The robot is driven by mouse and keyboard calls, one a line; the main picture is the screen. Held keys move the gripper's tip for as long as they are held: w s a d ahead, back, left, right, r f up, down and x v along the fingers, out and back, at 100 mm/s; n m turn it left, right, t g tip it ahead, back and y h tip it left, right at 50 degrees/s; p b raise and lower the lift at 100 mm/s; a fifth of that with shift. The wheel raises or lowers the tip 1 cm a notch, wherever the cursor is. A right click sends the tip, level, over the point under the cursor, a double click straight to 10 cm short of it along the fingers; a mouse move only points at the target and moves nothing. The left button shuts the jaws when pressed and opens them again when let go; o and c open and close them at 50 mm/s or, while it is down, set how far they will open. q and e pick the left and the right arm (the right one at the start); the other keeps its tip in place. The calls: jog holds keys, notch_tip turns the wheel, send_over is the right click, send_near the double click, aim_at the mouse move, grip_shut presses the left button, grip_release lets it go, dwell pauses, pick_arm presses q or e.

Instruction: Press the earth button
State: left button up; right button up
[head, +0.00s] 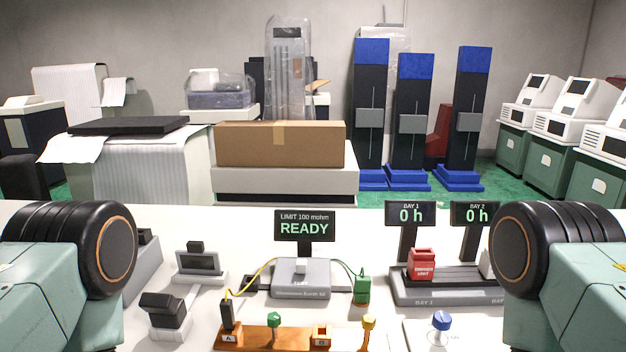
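A grey tester (300,290) with faint lettering that seems to include "Earth" stands on the white table at the centre. A small pale raised part (301,266) is on its top; I cannot tell for sure that it is the earth button. The display (305,226) behind it reads "LIMIT 100 mohm" and "READY". A yellow cable (250,278) runs from the tester to a dark probe (227,315) at the orange board's post A. A green cable runs to a green block (362,289) at right. Only links of my two arms show at the sides; neither gripper is in view.
A blue knob (441,320) stands farther right. A two-bay dock (440,288) holds a red unit (421,264); both displays read "0 h". Small dark-topped devices (200,264) stand at left.

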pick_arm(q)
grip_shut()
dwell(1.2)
